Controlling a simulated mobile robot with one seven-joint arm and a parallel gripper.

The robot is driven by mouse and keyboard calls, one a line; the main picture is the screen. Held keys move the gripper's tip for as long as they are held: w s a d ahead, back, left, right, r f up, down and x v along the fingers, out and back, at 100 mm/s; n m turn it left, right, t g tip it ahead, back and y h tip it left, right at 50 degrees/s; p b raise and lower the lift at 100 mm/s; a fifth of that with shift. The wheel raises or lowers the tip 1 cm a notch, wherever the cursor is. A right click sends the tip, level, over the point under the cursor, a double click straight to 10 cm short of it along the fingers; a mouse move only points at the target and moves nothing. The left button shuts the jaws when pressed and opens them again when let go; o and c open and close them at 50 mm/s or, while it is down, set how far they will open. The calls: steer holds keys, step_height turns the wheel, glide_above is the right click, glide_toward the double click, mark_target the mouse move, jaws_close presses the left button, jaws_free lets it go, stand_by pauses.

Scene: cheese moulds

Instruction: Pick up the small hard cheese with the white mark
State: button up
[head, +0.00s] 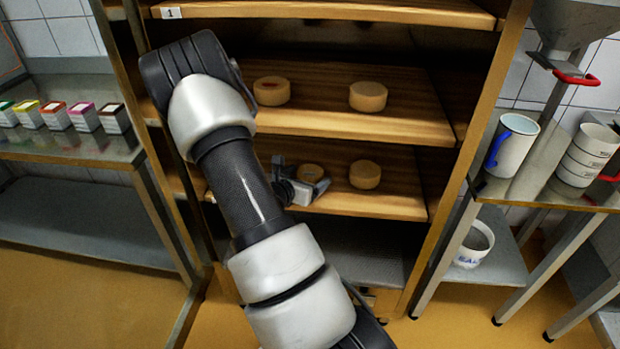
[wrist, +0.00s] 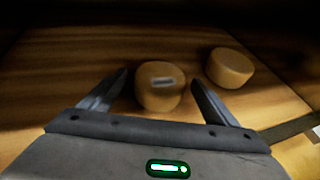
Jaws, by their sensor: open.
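The small hard cheese with the white mark (wrist: 159,92) sits on a wooden shelf board, its pale rectangular mark on top in the wrist view. In the head view this cheese (head: 311,171) is on the lower board, partly hidden by my gripper; its mark is not clear there. My gripper (head: 303,183) is open, with one finger on each side of the cheese in the wrist view. Gaps show between the fingers and the cheese. A second, plain cheese (wrist: 230,68) stands to the right, outside the fingers; it also shows in the head view (head: 365,174).
Rack uprights (head: 488,110) bound the shelves. Side tables hold small boxes (head: 55,115) left and a white jug (head: 511,145) right.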

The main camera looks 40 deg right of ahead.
mark_target(307, 175)
steer(key=c, duration=1.1)
steer(key=shift+r, duration=0.1)
steer(key=shift+r, duration=0.6)
step_height(307, 175, up, 2)
steer(key=shift+r+p, duration=0.25)
steer(key=shift+p, duration=0.5)
steer(key=s+a, duration=0.2)
steer(key=a, duration=0.3)
steer(key=s+a+p, duration=0.1)
steer(key=s+a, duration=0.1)
steer(key=a, duration=0.4)
steer(key=s+a, duration=0.2)
steer(key=a, duration=0.4)
steer(key=shift+s+f+p, duration=0.15)
steer(key=shift+s+p, duration=0.05)
steer(key=shift+p, duration=0.15)
